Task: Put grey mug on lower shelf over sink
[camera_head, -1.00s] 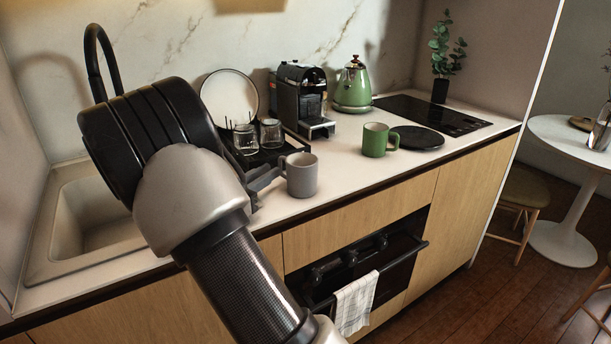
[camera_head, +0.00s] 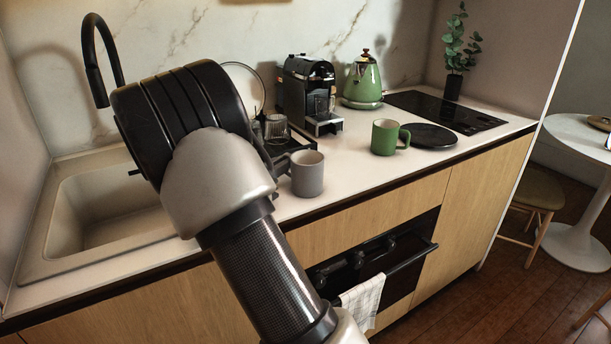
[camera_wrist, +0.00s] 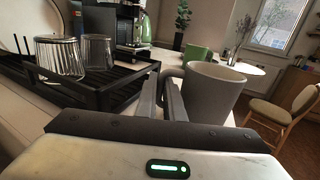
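The grey mug (camera_head: 307,175) stands upright on the counter in front of the dish rack, its handle toward the left. It is large at the right in the wrist view (camera_wrist: 215,92). My gripper (camera_wrist: 160,85) is low at the mug's handle side, with a gap between its two fingers. The handle (camera_wrist: 168,78) shows by the fingertips; I cannot tell whether they touch it. In the head view my arm hides most of the gripper. The sink (camera_head: 105,215) is at the left with a black faucet (camera_head: 97,60). No shelf over it is in view.
The black dish rack (camera_wrist: 110,92) with glasses (camera_wrist: 62,56) is close left of my gripper. A coffee machine (camera_head: 308,88), green kettle (camera_head: 363,80) and green mug (camera_head: 385,138) stand farther along the counter.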

